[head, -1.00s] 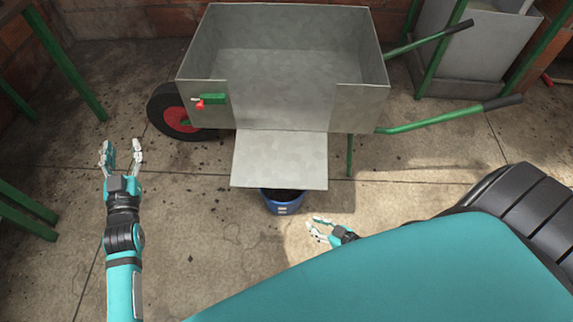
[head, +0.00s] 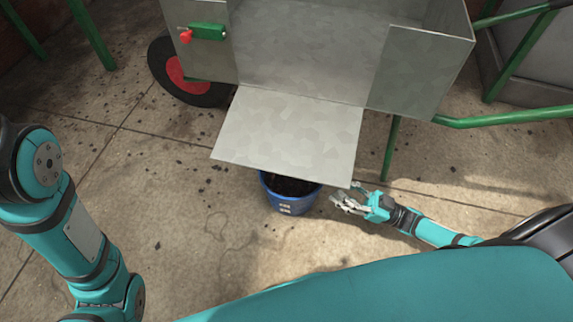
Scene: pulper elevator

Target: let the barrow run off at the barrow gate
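The grey metal barrow (head: 415,75) stands ahead of me, its front side open. The gate flap (head: 290,133) hangs out and down from the opening like a chute. A green latch with a red knob (head: 207,31) sits on the barrow wall left of the opening. A blue bucket (head: 290,203) with dark stuff in it stands on the floor under the flap's lower edge, partly hidden by it. My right gripper (head: 350,199) is just right of the bucket, near the flap's lower right corner, with its fingers apart. My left arm shows at the left, but its gripper is out of view.
The barrow's wheel (head: 190,76) is at the left and a green handle (head: 505,117) reaches out to the right. Green posts stand at the upper left. Dark crumbs lie scattered over the concrete floor (head: 150,200), which is otherwise clear left of the bucket.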

